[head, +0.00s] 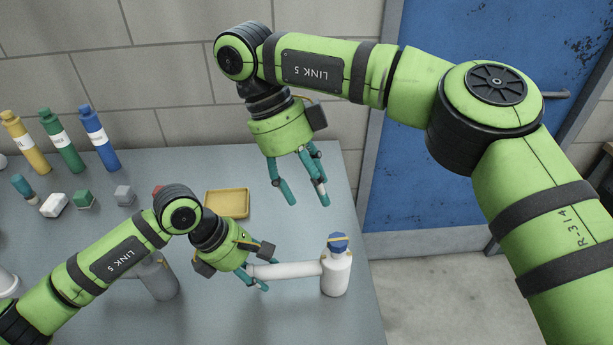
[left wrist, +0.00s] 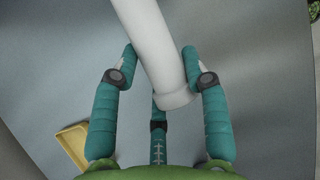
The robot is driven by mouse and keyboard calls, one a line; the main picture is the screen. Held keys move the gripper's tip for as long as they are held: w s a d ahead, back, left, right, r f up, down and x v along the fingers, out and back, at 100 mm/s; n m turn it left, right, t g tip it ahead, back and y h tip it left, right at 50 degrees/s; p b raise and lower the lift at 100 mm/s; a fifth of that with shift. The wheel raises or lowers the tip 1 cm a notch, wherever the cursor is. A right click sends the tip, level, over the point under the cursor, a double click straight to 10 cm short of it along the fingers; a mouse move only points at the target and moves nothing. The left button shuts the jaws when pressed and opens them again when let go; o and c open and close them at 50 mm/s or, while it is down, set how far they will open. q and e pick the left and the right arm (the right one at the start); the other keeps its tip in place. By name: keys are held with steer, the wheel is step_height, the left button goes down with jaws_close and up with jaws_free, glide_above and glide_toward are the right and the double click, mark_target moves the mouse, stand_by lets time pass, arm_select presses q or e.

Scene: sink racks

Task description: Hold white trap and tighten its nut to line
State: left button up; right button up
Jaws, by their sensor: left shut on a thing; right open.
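The white trap (head: 336,272) stands near the right edge of the bench, with its side pipe (head: 300,270) running left. Its blue nut (head: 338,241) sits on top, with a thin yellowish mark at it; how the nut lines up is too small to tell. My left gripper (head: 257,284) is shut on the left end of the side pipe. In the left wrist view, its teal fingers flank the white pipe (left wrist: 155,45) close to a collar. My right gripper (head: 308,202) is open and empty, above and left of the nut, clear of it.
A grey trap (head: 157,277) stands behind my left forearm. A yellow tray (head: 228,204) lies behind my left gripper. Several bottles (head: 63,142) and small blocks (head: 124,195) stand at the back left. The bench ends just right of the trap, before a blue door (head: 430,130).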

stand_by(0.3)
arm_select(q)
steer(key=shift+d, duration=0.1)
steer(key=o, duration=1.2)
steer(key=shift+c, duration=0.2)
steer(key=v, duration=1.2)
